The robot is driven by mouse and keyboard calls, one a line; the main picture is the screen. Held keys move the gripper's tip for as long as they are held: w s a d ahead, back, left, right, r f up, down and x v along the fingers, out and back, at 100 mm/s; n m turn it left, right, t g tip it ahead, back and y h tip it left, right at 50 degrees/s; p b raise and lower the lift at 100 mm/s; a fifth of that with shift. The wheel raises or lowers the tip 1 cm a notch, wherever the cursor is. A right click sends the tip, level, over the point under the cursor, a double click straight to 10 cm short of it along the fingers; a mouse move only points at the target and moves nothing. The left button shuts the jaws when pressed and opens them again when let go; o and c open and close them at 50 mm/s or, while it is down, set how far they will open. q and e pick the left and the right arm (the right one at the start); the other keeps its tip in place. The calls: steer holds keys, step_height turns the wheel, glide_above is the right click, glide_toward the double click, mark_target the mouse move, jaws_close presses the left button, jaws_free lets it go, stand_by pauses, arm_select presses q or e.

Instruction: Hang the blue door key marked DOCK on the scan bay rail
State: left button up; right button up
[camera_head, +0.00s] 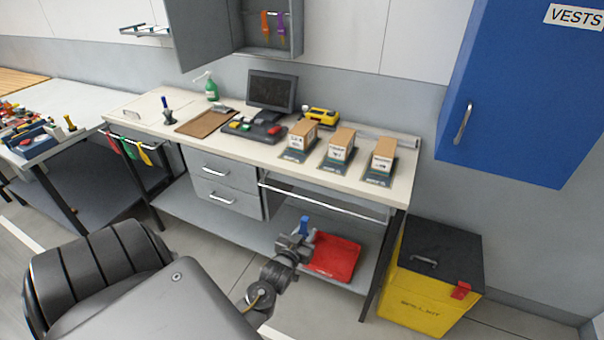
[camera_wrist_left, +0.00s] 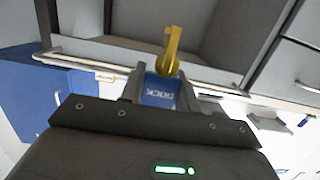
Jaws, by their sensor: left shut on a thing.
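My left gripper (camera_head: 300,238) is in front of the workbench, below its top, over the side of a red tray. It is shut on the blue door key (camera_head: 304,224), whose blue part stands up from the jaws. In the left wrist view, the blue tag (camera_wrist_left: 158,91) marked DOCK sits between the fingers, with a gold key shaft (camera_wrist_left: 171,50) beyond it. A bare metal rail (camera_head: 325,201) runs under the bench's front edge, above and beyond the gripper; I cannot read a label on it. The key is apart from this rail. My right gripper is not in view.
Boxes (camera_head: 341,145) on dark stands, a monitor (camera_head: 271,91) and a yellow scanner (camera_head: 320,115) stand on the bench. The red tray (camera_head: 336,256) lies on the lower shelf. Red, green and yellow tags (camera_head: 128,148) hang at the left. A yellow bin (camera_head: 425,295) stands right.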

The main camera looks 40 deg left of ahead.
arm_select(q)
steer(key=r+b+x, duration=0.1)
steer(key=b+x, duration=0.5)
steer(key=x, duration=0.4)
steer(key=shift+w+a+r, duration=0.15)
steer(key=shift+w, duration=0.25)
steer(key=shift+f+b, duration=0.4)
steer(key=shift+f, duration=0.35)
steer(key=shift+c, duration=0.5)
steer(key=o, duration=1.2)
steer(key=shift+s, duration=0.1)
steer(key=b+v, duration=0.1)
steer(key=v, duration=0.9)
steer(key=shift+s+r, duration=0.1)
steer(key=shift+s, duration=0.25)
